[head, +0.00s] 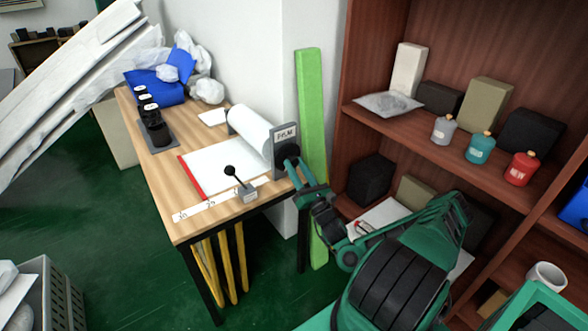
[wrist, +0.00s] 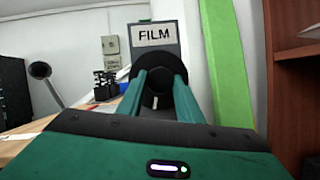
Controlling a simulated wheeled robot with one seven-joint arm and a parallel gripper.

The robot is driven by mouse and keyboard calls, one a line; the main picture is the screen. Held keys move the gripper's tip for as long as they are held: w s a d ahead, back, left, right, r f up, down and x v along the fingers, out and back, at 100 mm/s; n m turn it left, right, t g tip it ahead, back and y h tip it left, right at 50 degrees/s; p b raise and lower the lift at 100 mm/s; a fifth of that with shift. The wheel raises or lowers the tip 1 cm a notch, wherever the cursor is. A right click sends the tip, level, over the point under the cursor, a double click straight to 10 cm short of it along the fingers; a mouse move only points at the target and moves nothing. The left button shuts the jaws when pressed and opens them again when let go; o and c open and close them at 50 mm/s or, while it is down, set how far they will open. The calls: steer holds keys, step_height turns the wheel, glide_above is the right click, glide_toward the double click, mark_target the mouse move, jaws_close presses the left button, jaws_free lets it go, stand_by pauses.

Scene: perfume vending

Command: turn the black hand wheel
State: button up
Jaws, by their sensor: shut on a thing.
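The black hand wheel (head: 286,152) sits on the front face of the grey plate labelled FILM (head: 286,134), at the right edge of the wooden table. In the wrist view the wheel (wrist: 155,72) is a dark disc right ahead, below the FILM label. My gripper (head: 292,166) reaches the wheel from the right. In the wrist view its two green fingers (wrist: 160,90) are shut on the wheel, one on each side. The fingertips and part of the wheel hide each other, so the exact contact is not clear.
A white film roll (head: 250,132) lies behind the plate, with a white sheet (head: 222,166) on the table (head: 180,224). A black-knobbed lever (head: 231,172) stands in front. A green post (head: 311,130) and a brown shelf (head: 440,128) with bottles stand close on the right.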

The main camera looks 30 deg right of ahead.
steer(key=shift+f, duration=0.1)
stand_by(0.3)
steer(key=o, duration=1)
steer(key=shift+o, duration=0.2)
